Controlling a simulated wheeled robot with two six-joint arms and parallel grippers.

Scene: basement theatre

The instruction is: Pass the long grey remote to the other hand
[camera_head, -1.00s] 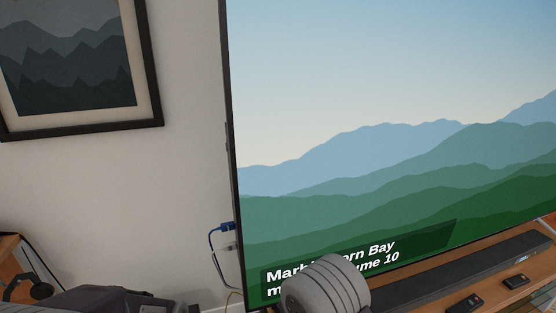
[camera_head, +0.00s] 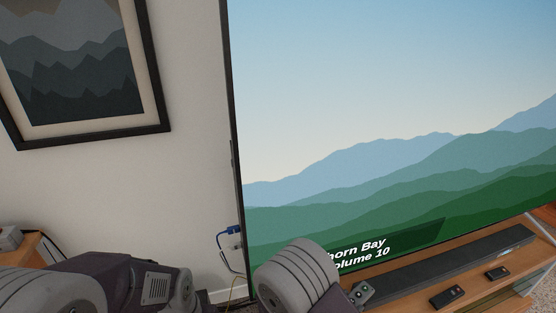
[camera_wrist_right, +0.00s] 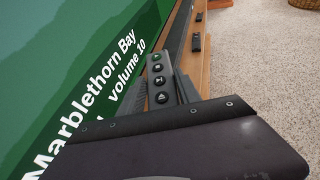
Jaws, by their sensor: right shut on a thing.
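The long grey remote (camera_wrist_right: 159,72) shows in the right wrist view with a column of dark round buttons on its face. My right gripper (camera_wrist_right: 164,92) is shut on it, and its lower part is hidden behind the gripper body. In the head view, only one end of the remote (camera_head: 362,293) shows beside my right arm, low in front of the screen. The rest of that gripper is hidden there by my arm. My left arm comes in at the lower left of the head view, but its gripper fingers are not in view.
A large television (camera_head: 400,110) fills the right side. A soundbar (camera_head: 440,266) and two small dark remotes, one on the left (camera_head: 447,297) and one on the right (camera_head: 498,273), lie on a wooden stand (camera_head: 520,268). Cables (camera_head: 228,240) hang by the wall. A framed picture (camera_head: 75,65) hangs at left.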

